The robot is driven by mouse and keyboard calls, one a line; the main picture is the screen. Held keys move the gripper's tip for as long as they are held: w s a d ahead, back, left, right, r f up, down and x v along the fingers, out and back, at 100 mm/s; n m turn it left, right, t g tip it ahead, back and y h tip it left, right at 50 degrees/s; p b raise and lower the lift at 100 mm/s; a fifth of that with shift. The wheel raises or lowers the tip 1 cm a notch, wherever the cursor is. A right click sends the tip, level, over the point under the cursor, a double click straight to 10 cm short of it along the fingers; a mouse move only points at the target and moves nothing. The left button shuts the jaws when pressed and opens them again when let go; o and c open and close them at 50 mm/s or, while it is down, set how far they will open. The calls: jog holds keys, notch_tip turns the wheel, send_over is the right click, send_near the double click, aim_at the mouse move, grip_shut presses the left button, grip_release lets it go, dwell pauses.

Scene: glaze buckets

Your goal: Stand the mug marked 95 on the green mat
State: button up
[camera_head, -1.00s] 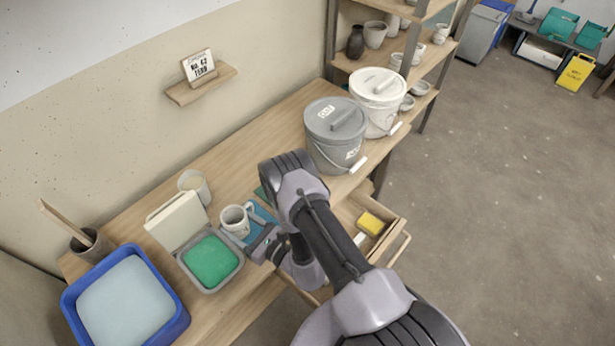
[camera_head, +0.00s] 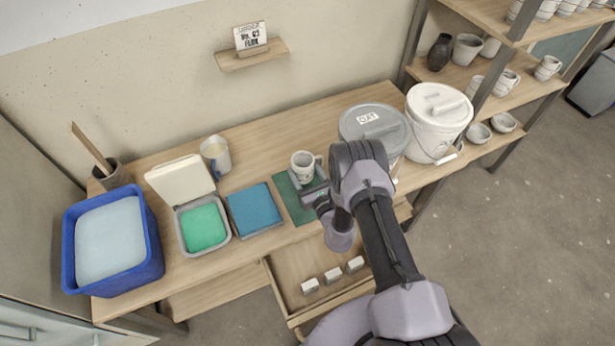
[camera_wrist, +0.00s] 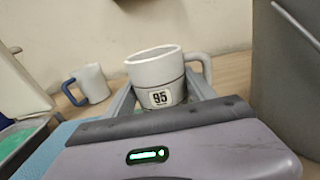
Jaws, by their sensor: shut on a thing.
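The mug marked 95 (camera_wrist: 160,84) is white with a dark line, a handle on the right and a label facing my wrist camera. It also shows upright in the head view (camera_head: 302,163). My gripper (camera_head: 307,180) is shut on the mug's body, one finger on each side in the wrist view (camera_wrist: 163,98). The green mat (camera_head: 287,203) lies on the bench; the mug and gripper are over its far part. I cannot tell whether the mug's base touches the mat.
A blue mat (camera_head: 254,210) lies left of the green mat. A blue-handled mug (camera_head: 214,153) stands behind it. A grey lidded bucket (camera_head: 378,125) stands close on the right, with a white bucket (camera_head: 438,120) beyond. Below is an open drawer (camera_head: 290,312) holding small blocks.

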jog(key=shift+w+d+f, duration=0.1)
jog(key=shift+w+d, duration=0.1)
jog(key=shift+w, duration=0.35)
jog(key=shift+w+d+f+b, duration=0.1)
jog(key=shift+w+f+b, duration=0.1)
jog(key=shift+f+b, duration=0.35)
jog(key=shift+w+d+f+b, duration=0.15)
jog(key=shift+f+b, duration=0.15)
jog(key=shift+f, duration=0.4)
jog(key=shift+w+d+f+b, duration=0.1)
jog(key=shift+w+f+b, duration=0.1)
jog(key=shift+f+b, duration=0.35)
jog(key=o, duration=1.7)
jog(key=shift+f, duration=0.1)
